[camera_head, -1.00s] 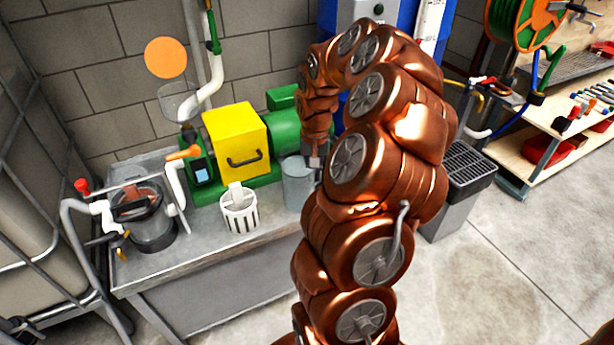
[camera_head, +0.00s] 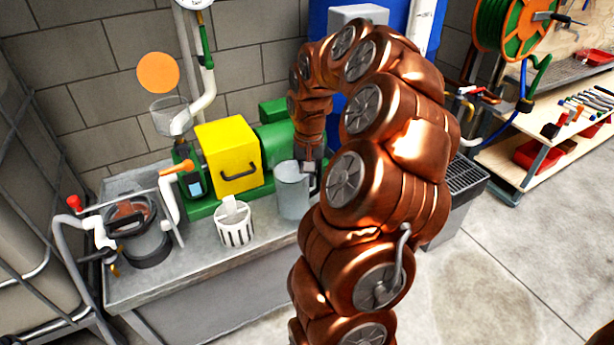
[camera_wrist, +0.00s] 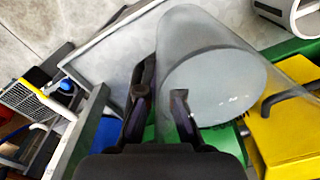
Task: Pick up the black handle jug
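The jug with the black handle (camera_head: 291,192) is a grey, see-through vessel standing upright at the right part of the metal bench. Its dark handle is on its right side, partly hidden by my arm. My gripper (camera_head: 309,167) is at the jug's upper right edge. In the wrist view the jug (camera_wrist: 215,85) shows from above, with a round grey surface inside. My gripper's fingers (camera_wrist: 160,97) are on either side of the jug's near wall, one overlapping its mouth. A dark part beside the wall blends with the left finger, so I cannot tell whether the grip is closed.
A grey bin (camera_head: 450,205) and a tool shelf (camera_head: 545,145) stand at the right. Open floor lies in front.

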